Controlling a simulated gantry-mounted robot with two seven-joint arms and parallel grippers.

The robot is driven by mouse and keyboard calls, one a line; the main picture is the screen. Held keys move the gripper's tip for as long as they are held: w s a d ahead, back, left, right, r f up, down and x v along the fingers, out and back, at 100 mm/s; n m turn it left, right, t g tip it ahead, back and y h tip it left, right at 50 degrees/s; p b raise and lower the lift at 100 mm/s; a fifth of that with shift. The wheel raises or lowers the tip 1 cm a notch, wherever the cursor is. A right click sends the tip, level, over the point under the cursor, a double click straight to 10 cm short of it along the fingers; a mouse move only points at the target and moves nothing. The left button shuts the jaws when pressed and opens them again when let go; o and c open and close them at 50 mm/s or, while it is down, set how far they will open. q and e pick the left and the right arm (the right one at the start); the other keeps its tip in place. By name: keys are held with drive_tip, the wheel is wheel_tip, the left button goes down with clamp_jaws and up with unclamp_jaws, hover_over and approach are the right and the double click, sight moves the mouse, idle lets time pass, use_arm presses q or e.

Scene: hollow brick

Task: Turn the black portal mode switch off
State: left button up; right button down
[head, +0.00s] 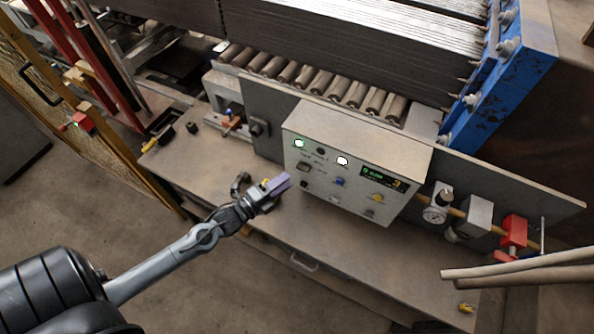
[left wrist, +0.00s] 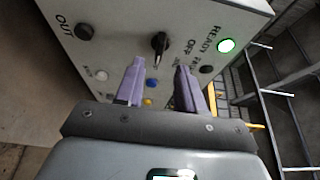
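The black portal mode switch appears to be the black rotary knob (left wrist: 159,42) beside the word OFF in the left wrist view. In the head view it is the small dark knob (head: 303,166) on the left side of the grey control box (head: 415,158). Its exact setting I cannot tell. My left gripper (head: 281,182) is just left of the box, fingers pointing at the panel. In the left wrist view its two purple fingers (left wrist: 160,88) are apart and empty, with the knob ahead, roughly between their directions and not touched. My right gripper is not in view.
A lit green READY lamp (left wrist: 226,45) and a black OUT button (left wrist: 84,31) flank the knob. Blue (head: 340,181) and yellow (head: 377,198) controls sit farther along the panel. A pressure gauge (head: 434,214) stands right of the box. The bench front (head: 250,215) is mostly clear.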

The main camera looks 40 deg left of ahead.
sight(301, 170)
use_arm(q)
drive_tip(key=shift+w+d+p, duration=0.2)
drive_tip(key=shift+w, duration=1.3)
drive_tip(key=shift+w+d+p, duration=0.2)
drive_tip(key=shift+w, duration=1.3)
clamp_jaws()
